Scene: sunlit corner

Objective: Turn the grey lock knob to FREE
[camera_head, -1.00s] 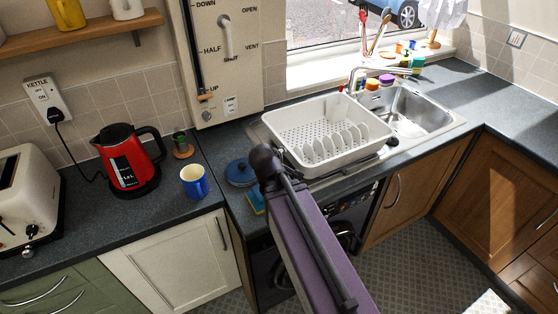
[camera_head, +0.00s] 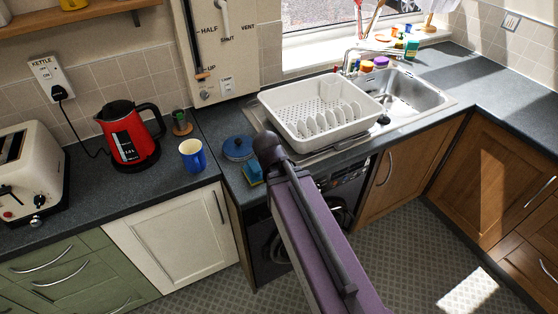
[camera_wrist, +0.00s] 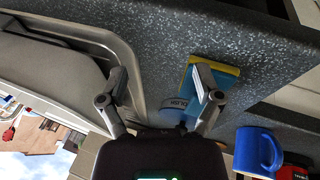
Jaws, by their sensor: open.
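The small round grey lock knob (camera_head: 205,96) is low on the cream wall panel (camera_head: 240,62), left of a small white label (camera_head: 227,85) whose words are too small to read. My gripper (camera_wrist: 160,78) is open and empty, with its two fingers spread apart in the wrist view. It is over the worktop near the sink edge, and a blue and yellow sponge (camera_wrist: 215,72) shows behind the right finger. The knob does not show in the wrist view. In the head view I cannot make out the fingers; my purple arm stands in front of the worktop.
The panel also carries a slider with an orange tip (camera_head: 201,76) and a white lever (camera_head: 224,20). Below it are a blue-lidded pot (camera_head: 238,147), a blue mug (camera_head: 192,155) and a red kettle (camera_head: 129,136). A white dish rack (camera_head: 322,112) stands right.

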